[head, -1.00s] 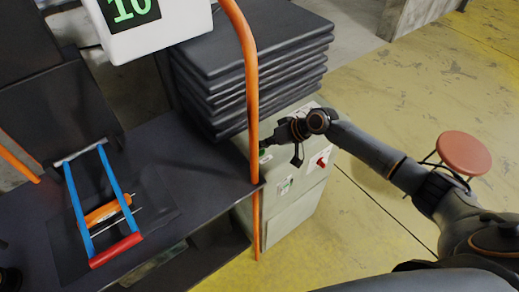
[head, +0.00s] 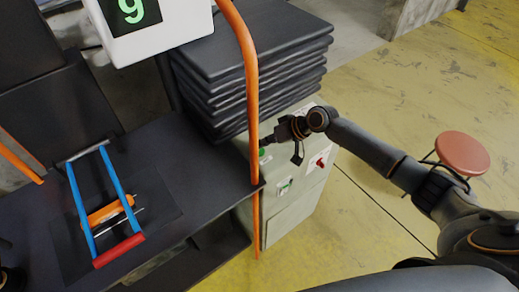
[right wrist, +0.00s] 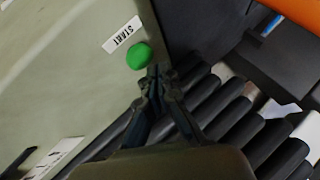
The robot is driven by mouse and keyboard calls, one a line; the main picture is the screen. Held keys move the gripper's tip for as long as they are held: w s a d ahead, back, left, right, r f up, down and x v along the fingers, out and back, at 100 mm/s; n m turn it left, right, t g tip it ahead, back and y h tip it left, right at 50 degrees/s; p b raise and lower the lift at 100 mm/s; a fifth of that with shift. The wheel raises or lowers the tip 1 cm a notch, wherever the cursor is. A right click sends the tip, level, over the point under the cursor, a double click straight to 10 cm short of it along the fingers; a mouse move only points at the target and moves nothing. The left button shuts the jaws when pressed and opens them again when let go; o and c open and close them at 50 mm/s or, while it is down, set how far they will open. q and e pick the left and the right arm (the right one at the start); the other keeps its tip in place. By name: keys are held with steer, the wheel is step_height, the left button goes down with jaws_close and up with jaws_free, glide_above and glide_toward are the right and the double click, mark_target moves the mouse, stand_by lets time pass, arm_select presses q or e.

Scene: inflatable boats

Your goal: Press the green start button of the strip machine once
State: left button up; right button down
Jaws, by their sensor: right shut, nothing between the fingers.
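The strip machine is the pale grey-green cabinet (head: 290,212) beside the dark bench in the head view. Its green start button (right wrist: 139,56) is a round knob next to a START label (right wrist: 122,34) in the right wrist view. A bit of the green button (head: 262,152) also shows in the head view. My right gripper (right wrist: 158,72) is shut and empty, its fingertips just beside the button. I cannot tell whether they touch it.
An orange post (head: 252,100) stands close in front of the gripper. A white display (head: 160,38) reads 9. A red stool (head: 463,153) stands at right on open floor.

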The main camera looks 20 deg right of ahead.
mark_target(263, 151)
steer(key=shift+r+p, duration=2.25)
steer(key=shift+r, duration=0.35)
steer(key=shift+f, duration=0.1)
